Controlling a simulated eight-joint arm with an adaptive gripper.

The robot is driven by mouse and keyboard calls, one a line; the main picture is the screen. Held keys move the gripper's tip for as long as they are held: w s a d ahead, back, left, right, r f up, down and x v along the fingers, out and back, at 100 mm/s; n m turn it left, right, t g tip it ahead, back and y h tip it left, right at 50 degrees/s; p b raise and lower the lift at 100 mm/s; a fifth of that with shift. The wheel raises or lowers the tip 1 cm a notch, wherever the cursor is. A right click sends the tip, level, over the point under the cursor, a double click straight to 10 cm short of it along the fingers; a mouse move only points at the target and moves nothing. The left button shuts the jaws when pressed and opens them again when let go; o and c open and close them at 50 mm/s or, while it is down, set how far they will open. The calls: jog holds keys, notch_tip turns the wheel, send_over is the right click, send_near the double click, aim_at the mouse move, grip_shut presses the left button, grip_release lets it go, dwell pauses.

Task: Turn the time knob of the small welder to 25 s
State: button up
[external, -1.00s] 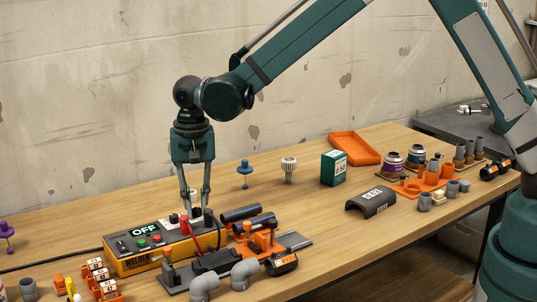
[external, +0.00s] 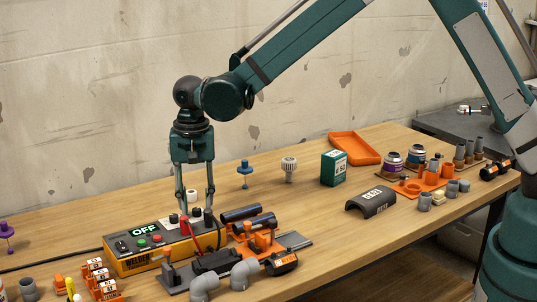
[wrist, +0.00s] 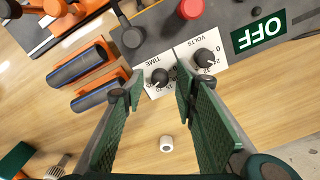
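The small welder (external: 150,262) is an orange box with a grey top panel, a green OFF display and several buttons. In the wrist view its black time knob (wrist: 160,77) sits on a white dial labelled TIME, between my fingertips in the picture. The dial's figures and the knob's setting are too small to read surely. The black volts knob (wrist: 204,57) is just right of my right finger, on its own white dial. My gripper (wrist: 158,90) is open, pointing down at the panel's knob end. I cannot tell whether either finger touches the time knob.
A red plug (wrist: 189,8) and cable stand close to the knobs. The orange pipe clamp (external: 262,240) with dark pipes is right of the welder. A green box (external: 333,168) and orange tray (external: 355,148) stand farther right.

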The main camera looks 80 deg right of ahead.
aim_at(198, 209)
jog(key=shift+r, duration=0.1)
notch_tip(198, 209, up, 12)
dwell(0.7)
dwell(0.5)
jog(key=s+a+r+n+t, duration=0.2)
jog(key=s+a+r+n, duration=0.15)
jog(key=s+r, duration=0.55)
jog(key=s+a+r+n+t, duration=0.1)
jog(key=s+a+r+n, duration=0.4)
jog(key=s, duration=0.7)
jog(key=s+f+n+t, duration=0.1)
jog(key=s+n+t, duration=0.1)
jog(key=s, duration=1)
jog(key=s+a+f+n+t, duration=0.1)
jog(key=s+n, duration=0.3)
jog(key=s, duration=0.7)
jog(key=shift+s+a+f+t, duration=0.15)
jog(key=shift+s+f+t, duration=0.25)
jog(key=shift+t, duration=0.2)
